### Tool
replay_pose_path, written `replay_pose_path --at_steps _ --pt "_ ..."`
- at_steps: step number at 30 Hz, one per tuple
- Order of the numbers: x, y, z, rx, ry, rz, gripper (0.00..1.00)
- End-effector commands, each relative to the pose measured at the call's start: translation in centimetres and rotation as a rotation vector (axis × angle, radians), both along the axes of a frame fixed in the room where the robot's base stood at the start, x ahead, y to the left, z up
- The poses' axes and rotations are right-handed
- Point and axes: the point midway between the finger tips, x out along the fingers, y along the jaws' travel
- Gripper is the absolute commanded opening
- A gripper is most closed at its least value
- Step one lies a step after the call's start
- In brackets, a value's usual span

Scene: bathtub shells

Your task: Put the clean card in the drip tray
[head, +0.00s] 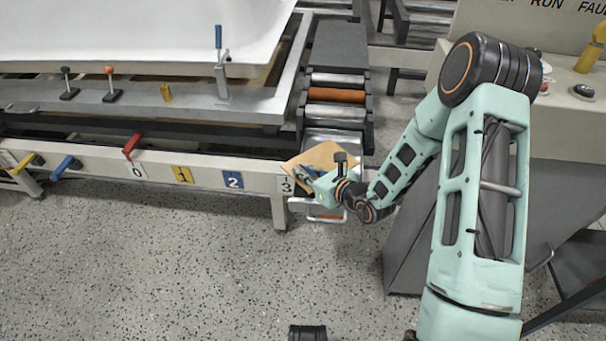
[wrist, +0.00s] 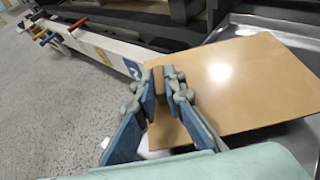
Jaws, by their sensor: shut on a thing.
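The card is a flat tan sheet (head: 322,155), seen large in the wrist view (wrist: 235,80). My gripper (wrist: 160,80) is shut on a brown tab or edge at the card's near left side. In the head view my gripper (head: 308,172) is at the right end of the white rail, partly hidden by my wrist. A shiny steel tray with a raised rim, which looks like the drip tray (wrist: 285,30), lies under and beyond the card. The card hides much of it. Whether card and tray touch, I cannot tell.
A white rail carries number plates (head: 233,180) and coloured levers, including a red one (head: 132,146). A roller conveyor (head: 337,95) runs behind the card. A white tub shell (head: 130,30) lies above the frame at left. A grey console (head: 415,220) stands at right.

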Motion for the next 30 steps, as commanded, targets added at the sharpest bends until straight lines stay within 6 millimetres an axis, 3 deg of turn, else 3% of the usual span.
replay_pose_path --at_steps 22,23,27,30 --pt "0.0 0.0 -1.2 0.000 -0.001 0.000 0.00" --pt "0.0 0.0 -1.2 0.000 -0.001 0.000 0.12" --pt "0.0 0.0 -1.2 0.000 -0.001 0.000 0.27" --pt "0.0 0.0 -1.2 0.000 -0.001 0.000 0.27"
